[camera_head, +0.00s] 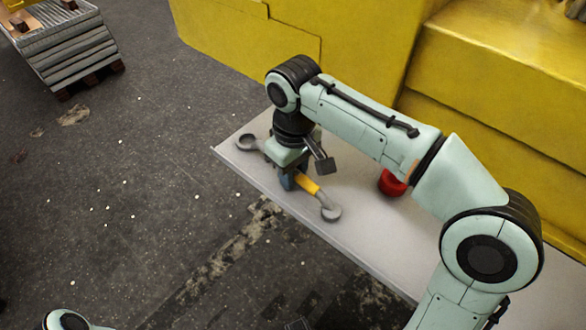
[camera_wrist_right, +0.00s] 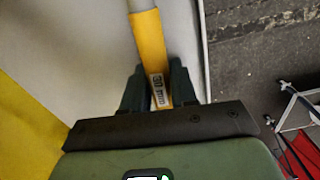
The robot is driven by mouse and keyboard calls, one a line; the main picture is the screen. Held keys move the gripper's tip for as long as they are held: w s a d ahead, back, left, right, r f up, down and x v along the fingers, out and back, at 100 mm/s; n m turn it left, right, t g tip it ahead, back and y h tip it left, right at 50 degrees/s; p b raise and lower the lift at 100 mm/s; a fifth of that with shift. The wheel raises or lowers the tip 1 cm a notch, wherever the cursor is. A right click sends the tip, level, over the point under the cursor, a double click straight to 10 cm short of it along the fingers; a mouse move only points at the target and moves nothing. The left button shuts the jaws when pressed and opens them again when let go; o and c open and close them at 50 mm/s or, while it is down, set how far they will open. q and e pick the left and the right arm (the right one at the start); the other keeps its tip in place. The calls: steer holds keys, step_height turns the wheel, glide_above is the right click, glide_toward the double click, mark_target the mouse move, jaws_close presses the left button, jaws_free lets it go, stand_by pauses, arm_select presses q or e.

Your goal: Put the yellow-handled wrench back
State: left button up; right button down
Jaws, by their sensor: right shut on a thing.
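The yellow-handled wrench (camera_head: 308,184) is at the left part of the grey table, with an open grey end toward the front edge. A grey ring end (camera_head: 247,142) shows on the other side of my gripper and looks like part of the same wrench. My right gripper (camera_head: 287,181) points down and is shut on the handle, hiding its middle. In the right wrist view the yellow handle (camera_wrist_right: 149,42) sits between the fingers of the gripper (camera_wrist_right: 159,92), with a "30 mm" label. Whether the wrench touches the tabletop I cannot tell.
The grey table (camera_head: 375,235) has bare room right of the wrench. A red round object (camera_head: 392,183) stands behind, partly under my right arm. A large yellow machine body (camera_head: 250,35) rises behind the table. A pallet stack (camera_head: 68,50) stands far left on the floor.

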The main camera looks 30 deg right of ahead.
steer(key=c, duration=0.8)
jaws_free()
step_height(320, 180, up, 13)
steer(key=p, duration=0.5)
steer(key=shift+r, duration=0.15)
